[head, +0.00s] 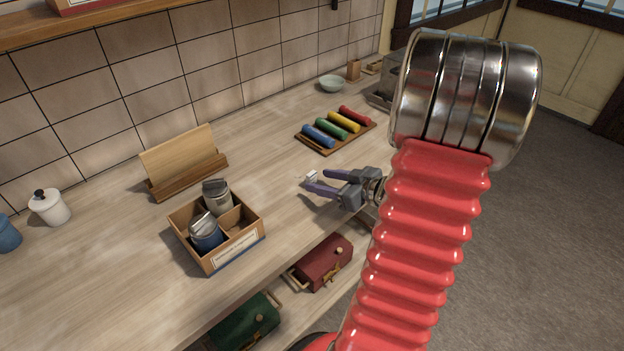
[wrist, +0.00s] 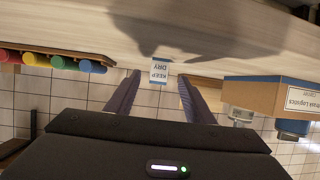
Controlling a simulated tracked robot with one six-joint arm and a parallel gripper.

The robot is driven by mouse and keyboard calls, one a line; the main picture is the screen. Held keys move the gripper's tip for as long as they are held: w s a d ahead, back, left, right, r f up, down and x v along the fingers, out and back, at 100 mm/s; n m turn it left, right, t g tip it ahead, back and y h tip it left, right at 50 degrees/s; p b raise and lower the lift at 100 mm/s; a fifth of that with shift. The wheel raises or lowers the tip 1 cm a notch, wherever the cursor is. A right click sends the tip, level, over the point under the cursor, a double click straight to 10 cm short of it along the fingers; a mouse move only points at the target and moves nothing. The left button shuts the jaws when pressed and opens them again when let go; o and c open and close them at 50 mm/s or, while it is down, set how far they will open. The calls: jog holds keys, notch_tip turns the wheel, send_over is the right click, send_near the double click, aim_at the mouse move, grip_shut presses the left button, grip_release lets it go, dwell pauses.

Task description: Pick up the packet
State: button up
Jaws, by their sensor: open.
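The packet (head: 311,175) is a small white piece at the tips of my gripper (head: 306,181) in the head view, above or on the wooden counter. In the wrist view the packet (wrist: 160,72) is white with a blue band and reads "KEEP DRY", upside down. It shows between the two fingertips of my gripper (wrist: 159,78), with a gap on each side. My gripper is open and points left over the counter. I cannot tell the exact height of the fingers over the counter.
A divided wooden box (head: 238,246) with two jars stands left on the counter (head: 110,285). A rack of coloured rolls (head: 338,130) lies behind my gripper. A wooden holder (head: 187,165) stands near the tiled wall. Red (head: 323,262) and green (head: 246,322) bundles sit below the counter's edge.

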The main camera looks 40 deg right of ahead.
aim_at(314, 179)
jog(key=shift+w, duration=0.1)
jog(key=shift+x, duration=2.55)
jog(key=shift+d, duration=0.15)
jog(key=c, duration=1.1)
